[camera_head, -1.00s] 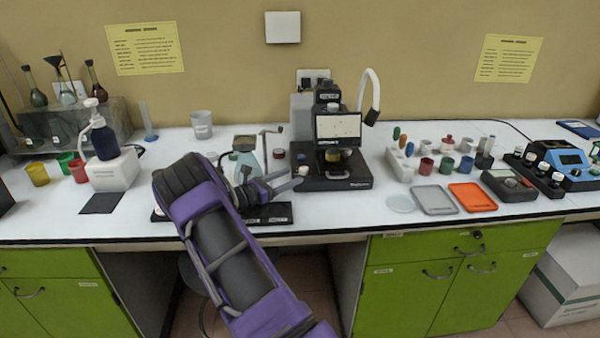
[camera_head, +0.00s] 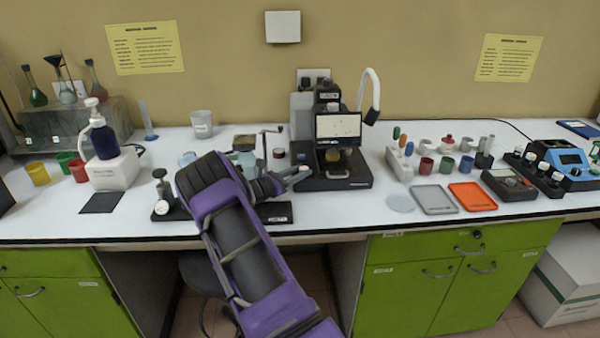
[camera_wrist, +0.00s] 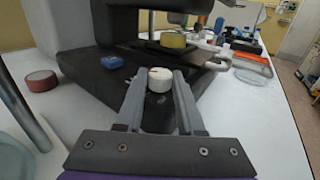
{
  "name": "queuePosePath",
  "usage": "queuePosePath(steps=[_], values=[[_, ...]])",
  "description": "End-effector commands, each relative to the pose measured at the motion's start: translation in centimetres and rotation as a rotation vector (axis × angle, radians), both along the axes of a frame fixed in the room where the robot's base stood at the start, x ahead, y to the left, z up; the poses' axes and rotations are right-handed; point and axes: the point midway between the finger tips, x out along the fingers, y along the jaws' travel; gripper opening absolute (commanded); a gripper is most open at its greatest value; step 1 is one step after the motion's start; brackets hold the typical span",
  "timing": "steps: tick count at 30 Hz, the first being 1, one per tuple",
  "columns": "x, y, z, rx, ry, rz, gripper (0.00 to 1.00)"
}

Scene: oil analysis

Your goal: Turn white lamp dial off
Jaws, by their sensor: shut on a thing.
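The white lamp dial (camera_wrist: 160,79) with a red mark on top shows in the wrist view, at the front corner of the black microscope base (camera_wrist: 75,62). My gripper (camera_wrist: 159,88) has one finger on each side of the dial and is shut on it. In the head view my gripper (camera_head: 297,176) is at the left front corner of the microscope (camera_head: 338,130), and the dial is mostly hidden by the fingers there.
A small blue block (camera_wrist: 112,62) lies on the base close to the left finger. A red-brown round jar (camera_wrist: 40,80) stands left of it. An orange tray (camera_head: 472,197) and a grey tray (camera_head: 434,200) lie to the right on the white bench.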

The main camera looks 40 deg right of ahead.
Motion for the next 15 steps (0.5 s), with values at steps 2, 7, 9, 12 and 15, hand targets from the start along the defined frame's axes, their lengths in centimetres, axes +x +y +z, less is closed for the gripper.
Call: queuePosePath(steps=[2, 7, 9, 12, 15], values=[[-0.01, 0.01, 0.01, 0.0, 0.0, 0.0, 0.0], [-0.02, 0.01, 0.02, 0.0, 0.0, 0.001, 0.0], [-0.05, 0.01, 0.04, -0.001, 0.001, 0.005, 0.0], [-0.08, 0.0, 0.13, -0.002, 0.002, 0.024, 0.0], [-0.16, 0.02, 0.15, -0.002, 0.003, 0.058, 0.0]])
